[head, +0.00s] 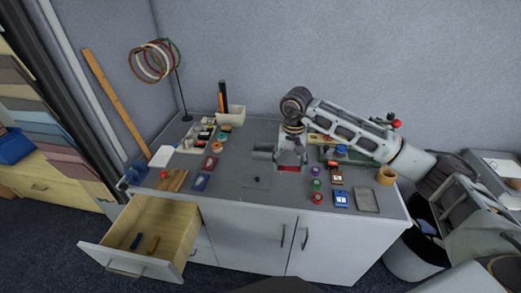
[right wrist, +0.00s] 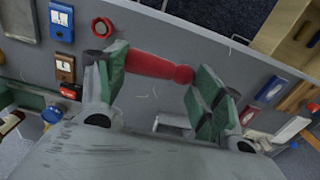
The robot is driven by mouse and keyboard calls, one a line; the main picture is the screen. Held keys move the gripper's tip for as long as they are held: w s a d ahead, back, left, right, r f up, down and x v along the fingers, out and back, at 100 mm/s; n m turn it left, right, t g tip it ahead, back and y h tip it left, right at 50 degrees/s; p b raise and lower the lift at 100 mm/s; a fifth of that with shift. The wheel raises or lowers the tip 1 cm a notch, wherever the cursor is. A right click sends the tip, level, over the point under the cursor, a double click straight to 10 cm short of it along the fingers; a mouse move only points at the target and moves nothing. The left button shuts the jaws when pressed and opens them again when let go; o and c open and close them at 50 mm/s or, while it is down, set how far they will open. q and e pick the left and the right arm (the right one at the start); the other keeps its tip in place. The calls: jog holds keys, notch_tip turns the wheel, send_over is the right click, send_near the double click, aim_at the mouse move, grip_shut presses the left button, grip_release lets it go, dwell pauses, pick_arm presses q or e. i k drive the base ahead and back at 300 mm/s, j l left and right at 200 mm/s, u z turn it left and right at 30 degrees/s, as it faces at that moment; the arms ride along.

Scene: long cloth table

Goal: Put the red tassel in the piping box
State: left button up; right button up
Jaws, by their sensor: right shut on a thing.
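The red tassel (right wrist: 155,66) lies crosswise between the green-padded fingers of my right gripper (right wrist: 157,82) in the right wrist view. The gripper is shut on it. In the head view, my right gripper (head: 283,156) is low over the middle of the grey tabletop, and a bit of the red tassel (head: 289,169) shows beneath it. I cannot tell whether the tassel touches the table. I cannot tell for sure which container is the piping box. A sectioned tray (head: 196,146) with small coloured pieces stands left of the gripper. My left gripper is not in view.
A pale box (head: 232,116) with upright tools stands at the back. A drawer (head: 177,262) hangs open at the front left. Spools (head: 316,184), a blue box (head: 341,199) and a tape ring (head: 386,175) lie to the right. The front middle is mostly clear.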

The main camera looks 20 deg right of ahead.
aim_at(264, 155)
jog(key=i, duration=0.9)
